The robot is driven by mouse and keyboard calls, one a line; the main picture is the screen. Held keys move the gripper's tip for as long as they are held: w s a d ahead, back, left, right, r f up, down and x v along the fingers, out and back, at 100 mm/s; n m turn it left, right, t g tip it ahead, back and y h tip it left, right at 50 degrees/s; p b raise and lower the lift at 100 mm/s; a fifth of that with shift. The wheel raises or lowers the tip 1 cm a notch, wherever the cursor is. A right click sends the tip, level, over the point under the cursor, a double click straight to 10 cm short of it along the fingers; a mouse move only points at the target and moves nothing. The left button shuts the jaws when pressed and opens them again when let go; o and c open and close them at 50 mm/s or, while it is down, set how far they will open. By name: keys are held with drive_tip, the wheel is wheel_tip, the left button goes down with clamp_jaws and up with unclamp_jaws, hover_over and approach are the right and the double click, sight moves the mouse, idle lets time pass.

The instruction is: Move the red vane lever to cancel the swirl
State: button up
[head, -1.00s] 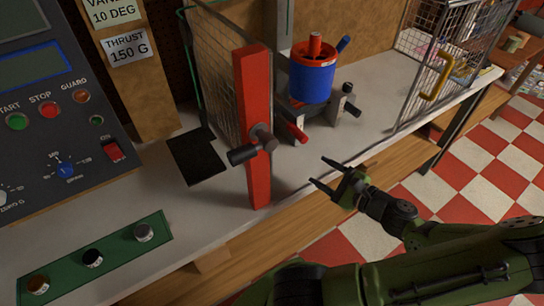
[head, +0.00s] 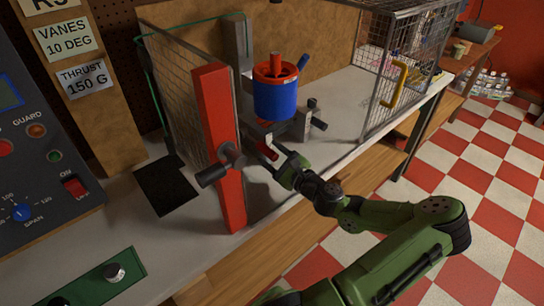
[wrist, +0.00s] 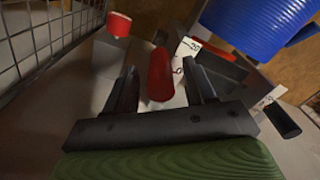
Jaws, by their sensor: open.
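The red vane lever (head: 267,152) sticks out below the blue duct (head: 276,98) on the bench. In the wrist view the lever (wrist: 160,72) stands between my two open fingers, with a visible gap on each side. My gripper (head: 268,149) is open around the lever in the head view. It also shows at the bottom of the wrist view (wrist: 161,82). A white scale tag (wrist: 189,47) marked 20 sits beside the lever, and a second tag (wrist: 268,99) is further right. The lever's exact angle on the scale is hard to read.
A red upright post (head: 220,145) with a dark handle (head: 219,166) stands close left of my gripper, edging a mesh guard (head: 180,90). A wire cage door with a yellow handle (head: 398,84) stands at right. A sign (head: 66,40) reads vanes 10 deg.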

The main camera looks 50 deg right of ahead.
drive_tip(key=shift+w, duration=0.1)
clamp_jaws()
idle(0.3)
wheel_tip(320, 180, down, 4)
drive_tip(key=shift+w+r, duration=0.1)
unclamp_jaws()
drive_tip(key=shift+w+r, duration=0.1)
drive_tip(key=p+v, duration=0.1)
drive_tip(key=v, duration=1.5)
